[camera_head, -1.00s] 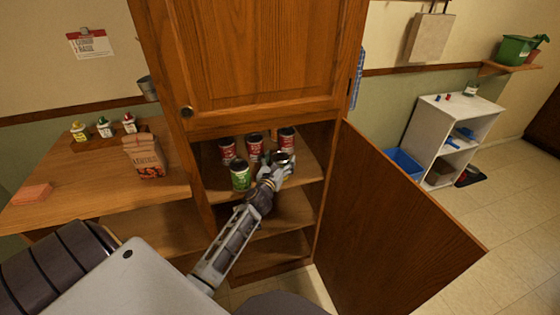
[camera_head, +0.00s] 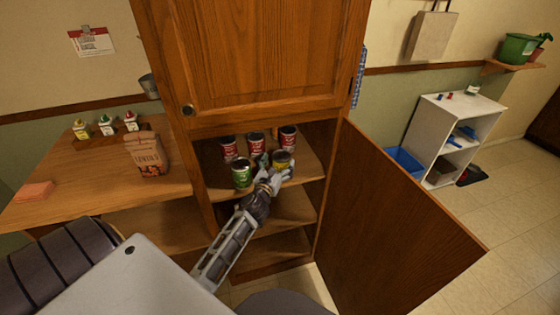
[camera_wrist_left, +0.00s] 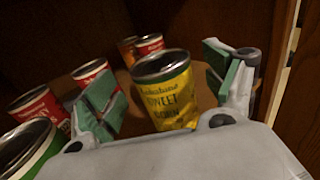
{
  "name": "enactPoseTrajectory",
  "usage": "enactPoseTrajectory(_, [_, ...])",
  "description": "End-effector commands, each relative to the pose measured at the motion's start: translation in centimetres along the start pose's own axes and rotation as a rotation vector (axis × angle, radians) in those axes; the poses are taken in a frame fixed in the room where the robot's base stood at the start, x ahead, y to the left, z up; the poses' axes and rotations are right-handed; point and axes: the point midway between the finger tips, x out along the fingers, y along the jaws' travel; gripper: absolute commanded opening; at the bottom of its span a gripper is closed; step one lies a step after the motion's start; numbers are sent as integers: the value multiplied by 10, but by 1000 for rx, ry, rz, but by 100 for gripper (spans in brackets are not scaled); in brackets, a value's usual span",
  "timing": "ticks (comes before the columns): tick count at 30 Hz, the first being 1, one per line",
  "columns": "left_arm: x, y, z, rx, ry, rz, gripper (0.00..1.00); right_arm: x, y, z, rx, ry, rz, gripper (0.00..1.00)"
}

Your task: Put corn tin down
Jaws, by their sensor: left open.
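The corn tin (camera_head: 282,161) is yellow with a dark top and stands on the upper shelf inside the open cabinet. In the left wrist view the tin (camera_wrist_left: 165,95) reads "SWEET CORN" and sits between the two spread fingers. My left gripper (camera_head: 272,172) is at the tin, with its fingers open on either side of it. In the left wrist view the gripper (camera_wrist_left: 170,92) shows green-grey finger pads, with gaps between them and the tin. My right gripper is not in view.
A green tin (camera_head: 241,173) stands just left of the corn tin. Several red tins (camera_head: 256,144) stand behind. The cabinet door (camera_head: 395,220) hangs open at the right. A paper bag (camera_head: 147,153) stands on the wooden counter (camera_head: 85,180) at the left.

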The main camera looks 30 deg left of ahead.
Motion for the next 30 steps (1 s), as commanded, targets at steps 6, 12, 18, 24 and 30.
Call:
enactPoseTrajectory(6, [-20, 0, -1, -1, 1, 0, 85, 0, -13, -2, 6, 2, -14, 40])
enactPoseTrajectory(12, [-37, 0, 0, -1, 1, 0, 85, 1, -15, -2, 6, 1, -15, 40])
enactPoseTrajectory(18, [-55, 0, -1, -1, 1, 0, 85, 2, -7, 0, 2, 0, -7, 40])
enactPoseTrajectory(24, [-71, 0, -1, -1, 1, 0, 85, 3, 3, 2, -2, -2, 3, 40])
enactPoseTrajectory(30, [-82, 0, 0, -1, 0, 0, 85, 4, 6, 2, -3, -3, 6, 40])
